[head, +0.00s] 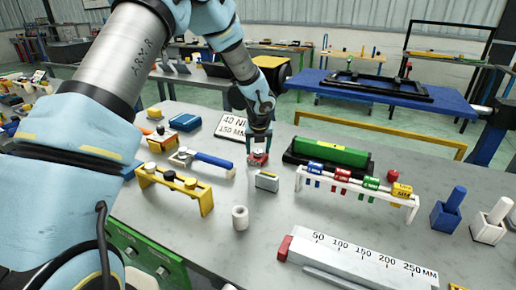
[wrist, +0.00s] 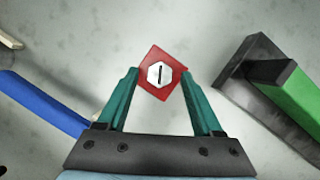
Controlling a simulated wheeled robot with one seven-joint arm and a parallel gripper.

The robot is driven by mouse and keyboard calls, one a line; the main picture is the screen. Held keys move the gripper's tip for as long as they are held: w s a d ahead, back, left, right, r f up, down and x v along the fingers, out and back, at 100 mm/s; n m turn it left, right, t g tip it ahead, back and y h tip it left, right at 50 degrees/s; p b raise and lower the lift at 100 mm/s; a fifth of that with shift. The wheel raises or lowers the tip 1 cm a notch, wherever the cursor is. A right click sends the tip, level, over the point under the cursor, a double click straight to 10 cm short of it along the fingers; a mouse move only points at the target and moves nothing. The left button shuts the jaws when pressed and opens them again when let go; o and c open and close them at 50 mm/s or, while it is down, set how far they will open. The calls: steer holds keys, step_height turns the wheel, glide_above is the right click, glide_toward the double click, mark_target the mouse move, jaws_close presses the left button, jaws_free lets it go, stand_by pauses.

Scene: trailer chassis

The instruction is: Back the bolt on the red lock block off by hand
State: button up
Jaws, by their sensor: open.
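The red lock block (head: 258,158) stands on the grey bench top, below my gripper in the head view. In the wrist view the red lock block (wrist: 176,58) shows from above, turned like a diamond. Its bolt (wrist: 160,75) has a pale hexagonal head with a dark slot. My gripper (wrist: 160,74) is open, with one teal finger on each side of the bolt head. The fingertips overlap the block's left and right corners in the picture; I cannot tell whether they touch it. In the head view my gripper (head: 260,146) points straight down and hides much of the bolt.
A blue-handled tool (head: 212,160) lies left of the block. A green-topped dark block (head: 330,152) stands to the right. A yellow rack (head: 175,182) is front left.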

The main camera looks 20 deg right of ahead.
jaws_close()
stand_by(0.4)
stand_by(0.4)
